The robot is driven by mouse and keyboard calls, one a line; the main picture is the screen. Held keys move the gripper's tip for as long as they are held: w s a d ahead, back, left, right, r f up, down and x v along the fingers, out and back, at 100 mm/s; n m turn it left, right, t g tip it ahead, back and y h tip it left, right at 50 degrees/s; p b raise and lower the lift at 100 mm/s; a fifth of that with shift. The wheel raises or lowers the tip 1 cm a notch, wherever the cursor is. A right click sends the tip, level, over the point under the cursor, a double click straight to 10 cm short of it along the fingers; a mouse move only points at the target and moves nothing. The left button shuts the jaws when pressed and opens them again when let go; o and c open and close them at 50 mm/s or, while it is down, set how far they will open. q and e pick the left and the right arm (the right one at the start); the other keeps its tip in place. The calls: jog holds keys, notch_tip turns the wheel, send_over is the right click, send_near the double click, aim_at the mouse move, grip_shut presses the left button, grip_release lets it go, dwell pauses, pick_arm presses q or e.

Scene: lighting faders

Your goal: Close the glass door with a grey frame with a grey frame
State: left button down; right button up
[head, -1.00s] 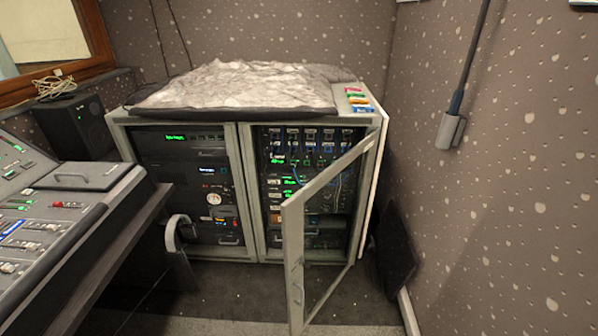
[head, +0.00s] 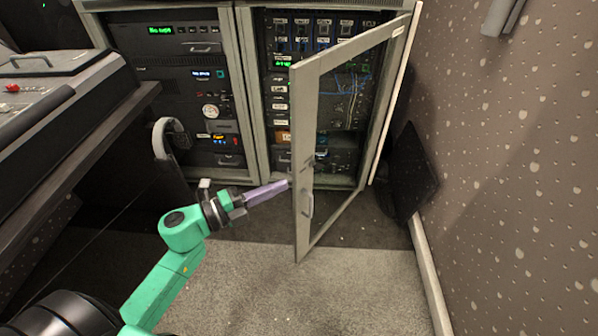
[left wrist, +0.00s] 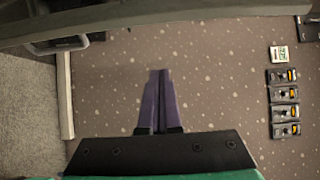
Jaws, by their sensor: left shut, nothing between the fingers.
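The glass door with a grey frame (head: 304,110) stands open on the right-hand rack cabinet, hinged at the cabinet's right side, its free edge swung out toward me. A handle (head: 308,206) sits low on the free-edge side. My left gripper (head: 285,185) is shut and empty, its purple fingers pointing at the free edge from the left; contact cannot be told. In the left wrist view, the shut fingertips (left wrist: 160,73) show below a grey bar (left wrist: 150,15) across the top, likely the door frame, with a handle (left wrist: 58,46). My right gripper is not in view.
The left-hand rack cabinet (head: 241,75) stands beside the open one. A mixing desk (head: 95,130) and a curved grey armrest-like part (head: 160,138) are at left. A dark panel (head: 410,180) leans by the right wall (head: 500,170). Carpet (head: 340,285) in front is clear.

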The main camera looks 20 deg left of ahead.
aim_at(293, 168)
pick_arm(q)
jog(key=w, duration=0.2)
jog(key=w+d, duration=0.1)
jog(key=w, duration=0.4)
jog(key=shift+w+d, duration=0.2)
jog(key=shift+d, duration=0.15)
jog(key=shift+a, duration=0.15)
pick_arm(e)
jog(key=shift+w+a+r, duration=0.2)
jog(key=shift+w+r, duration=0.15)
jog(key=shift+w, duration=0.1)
pick_arm(q)
jog(key=shift+a+b, duration=0.1)
jog(key=shift+b, duration=0.2)
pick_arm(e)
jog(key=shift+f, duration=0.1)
